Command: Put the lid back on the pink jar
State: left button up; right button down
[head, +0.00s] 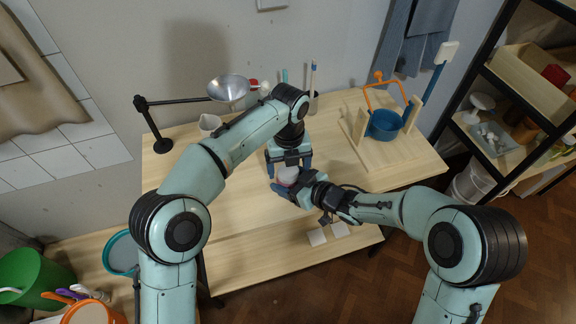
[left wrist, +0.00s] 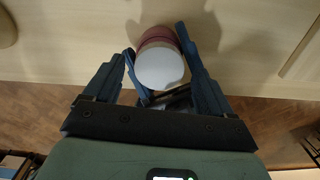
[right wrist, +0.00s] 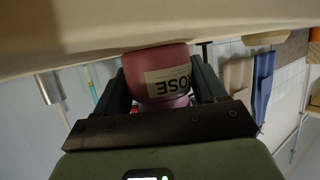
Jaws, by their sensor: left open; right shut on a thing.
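The pink jar (head: 285,183) stands upright on the table, partly hidden by my grippers. My right gripper (head: 284,188) is shut on its sides. In the right wrist view the jar (right wrist: 158,72) appears upside down, with a "ROSE" label between the fingers. A white, round lid (head: 288,172) shows on top of the jar. It also shows in the left wrist view (left wrist: 160,68), in line with the pink body; I cannot tell whether it is fully seated. My left gripper (head: 289,165) is open just above, its fingers either side of the lid.
A blue pot in a wooden frame (head: 384,124) stands at the table's right. A metal funnel on a black stand (head: 229,88) and a white pitcher (head: 209,124) are at the back left. The table's left front is clear.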

pick_arm(q)
jog(key=shift+r, duration=2)
jog(key=shift+c, duration=0.4)
